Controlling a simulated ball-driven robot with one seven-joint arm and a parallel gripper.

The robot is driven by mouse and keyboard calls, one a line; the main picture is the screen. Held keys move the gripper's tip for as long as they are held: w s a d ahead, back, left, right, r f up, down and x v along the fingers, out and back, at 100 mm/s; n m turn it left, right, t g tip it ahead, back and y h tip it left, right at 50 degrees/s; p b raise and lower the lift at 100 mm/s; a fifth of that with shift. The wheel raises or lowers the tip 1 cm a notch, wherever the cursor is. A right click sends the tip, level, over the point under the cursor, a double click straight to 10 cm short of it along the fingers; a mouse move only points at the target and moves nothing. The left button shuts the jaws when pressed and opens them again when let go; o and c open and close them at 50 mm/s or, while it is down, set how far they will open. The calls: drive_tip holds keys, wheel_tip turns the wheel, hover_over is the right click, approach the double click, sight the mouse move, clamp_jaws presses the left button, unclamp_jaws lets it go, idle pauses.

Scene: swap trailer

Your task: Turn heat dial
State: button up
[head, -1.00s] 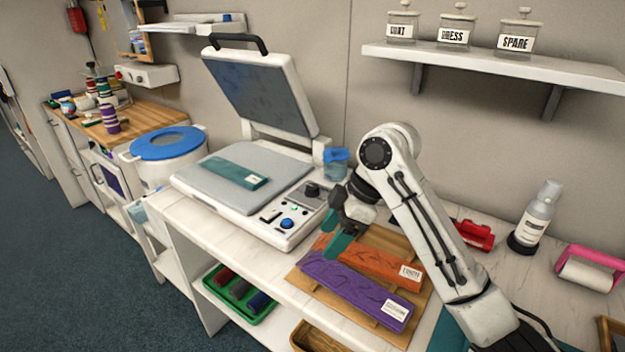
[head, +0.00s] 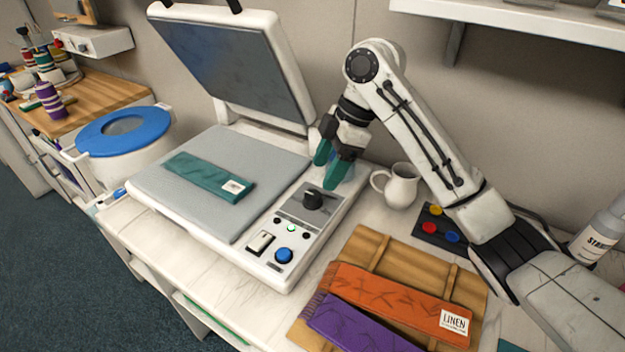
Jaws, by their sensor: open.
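The heat dial, a black knob (head: 314,198), sits on the grey control panel (head: 292,210) at the right side of the white heat press (head: 262,262). My gripper (head: 330,167) is open, its teal-tipped fingers just above and behind the knob in the picture. I see no contact with the knob. The panel also carries a lit green light (head: 291,228), a white rocker switch (head: 260,243) and a blue button (head: 284,255). The press lid (head: 220,60) stands raised. A folded teal cloth (head: 205,175) with a white label lies on the grey pad (head: 160,205).
Orange (head: 385,295) and purple (head: 345,335) cloths lie on a wooden board (head: 375,245) in front. A white jug (head: 397,186) and a pad with coloured buttons (head: 440,226) stand right of the press. A blue-lidded bin (head: 122,130) stands left. A shelf (head: 540,25) overhangs at upper right.

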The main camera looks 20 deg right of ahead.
sight(313, 194)
drive_tip(key=x, duration=0.6)
drive_tip(key=shift+a+f, duration=0.15)
drive_tip(key=shift+f, duration=0.05)
drive_tip(key=shift+c, duration=0.3)
drive_tip(key=c, duration=1)
drive_tip(key=shift+o, duration=0.2)
